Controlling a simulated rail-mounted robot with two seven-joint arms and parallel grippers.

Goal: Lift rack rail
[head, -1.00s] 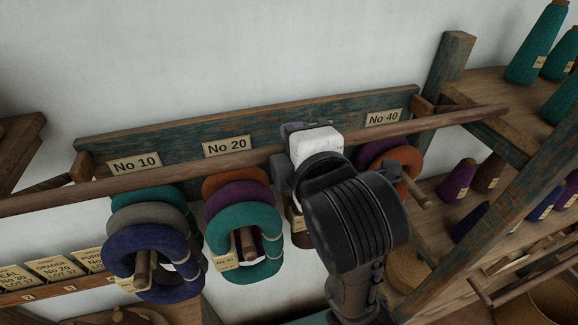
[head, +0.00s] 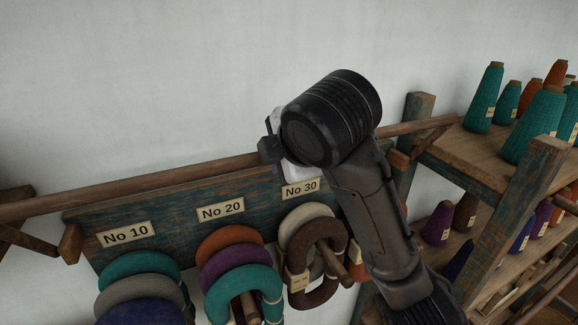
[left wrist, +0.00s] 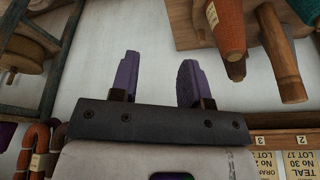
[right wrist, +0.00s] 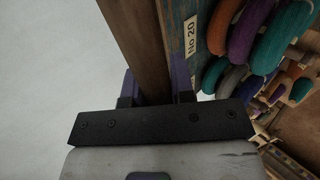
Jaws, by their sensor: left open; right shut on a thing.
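The rack rail (head: 130,188) is a long brown wooden bar. In the head view it runs across the top of the blue-green rack board (head: 172,215), above the number labels. My right gripper (head: 272,148) is shut on the rail near the middle, partly hidden behind my own arm. In the right wrist view the rail (right wrist: 138,45) passes between the fingers of that gripper (right wrist: 155,88). My left gripper (left wrist: 158,68) is open and empty in the left wrist view. It is outside the head view.
Shelves with cones of yarn (head: 487,98) stand at the right behind a wooden post (head: 535,185). The wall above the rail is clear. Label cards (left wrist: 296,160) show near the left gripper.

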